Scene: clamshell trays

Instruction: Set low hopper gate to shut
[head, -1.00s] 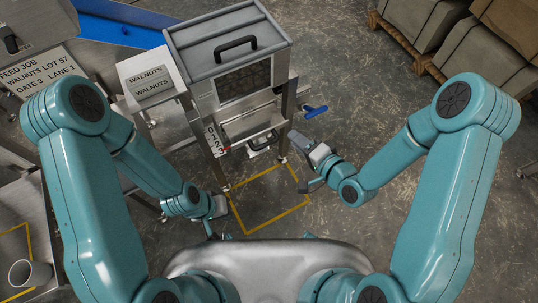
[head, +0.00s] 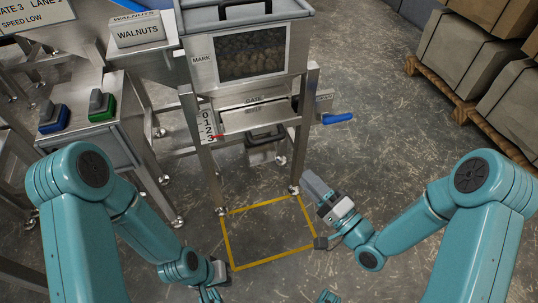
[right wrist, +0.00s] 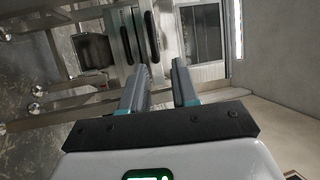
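The hopper (head: 185,75) stands upright on metal legs, with walnuts showing behind its front window. Below the window is the gate (head: 255,116), a metal front labelled GATE. A 0 to 3 scale (head: 207,120) is at its left, with a red pointer (head: 217,136) by the 3. A blue-handled lever (head: 338,118) sticks out at the gate's right. My right gripper (head: 314,184) is below the lever, apart from it. In the right wrist view its fingers (right wrist: 160,70) are apart and empty. My left gripper (head: 212,292) is low, at the picture's bottom; its fingers are unclear.
A yellow floor outline (head: 233,253) lies in front of the hopper. A stand at left bears a blue switch (head: 52,120) and a green switch (head: 101,108). Boxes sit on a pallet (head: 440,82) at right. The floor right of the hopper is clear.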

